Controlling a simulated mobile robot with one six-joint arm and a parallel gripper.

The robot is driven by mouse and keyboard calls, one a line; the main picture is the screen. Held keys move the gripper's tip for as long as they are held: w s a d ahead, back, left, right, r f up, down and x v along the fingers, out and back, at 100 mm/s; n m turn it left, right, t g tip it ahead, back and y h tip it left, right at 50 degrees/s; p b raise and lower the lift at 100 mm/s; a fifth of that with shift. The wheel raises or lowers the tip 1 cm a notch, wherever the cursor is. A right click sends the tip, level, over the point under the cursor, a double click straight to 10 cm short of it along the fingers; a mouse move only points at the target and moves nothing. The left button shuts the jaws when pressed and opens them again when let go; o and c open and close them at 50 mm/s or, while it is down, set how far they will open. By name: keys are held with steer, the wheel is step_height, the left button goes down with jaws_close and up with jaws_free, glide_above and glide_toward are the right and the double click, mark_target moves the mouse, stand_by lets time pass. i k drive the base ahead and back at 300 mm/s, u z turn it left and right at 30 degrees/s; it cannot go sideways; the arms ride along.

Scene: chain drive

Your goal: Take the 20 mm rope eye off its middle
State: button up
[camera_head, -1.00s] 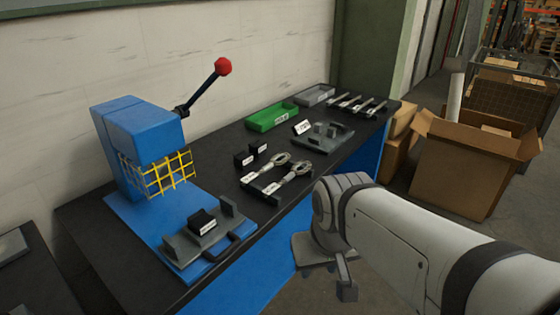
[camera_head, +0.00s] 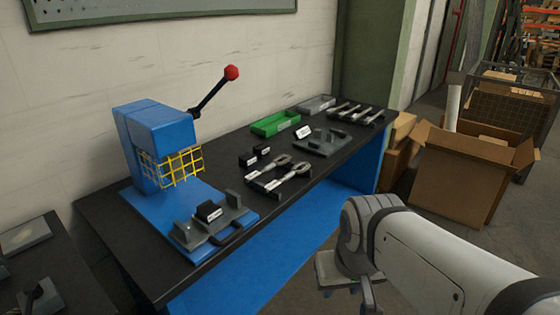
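Two metal rope eyes lie side by side on the black bench top, each with a round loop at its right end and a pale label at its left end. The farther rope eye (camera_head: 279,162) and the nearer rope eye (camera_head: 297,170) rest on a low dark rack. I cannot read which one is 20 mm. My gripper (camera_head: 346,292) hangs off the bench's front side, low and right of the rope eyes, apart from them. Its fingers are partly cut off and their opening does not show clearly.
A blue press (camera_head: 155,140) with a yellow guard and red-knobbed lever stands left, a dark block (camera_head: 209,211) on its sliding fixture. A green tray (camera_head: 275,123), grey tray (camera_head: 316,104), grey fixture (camera_head: 322,142) and several metal tools (camera_head: 356,113) stand farther back. Cardboard boxes (camera_head: 468,168) stand right.

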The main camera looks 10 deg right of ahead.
mark_target(268, 187)
steer(key=i, duration=1)
steer(key=u, duration=1.9)
steer(key=k, duration=0.8)
steer(key=z, duration=1.5)
steer(key=i, duration=0.8)
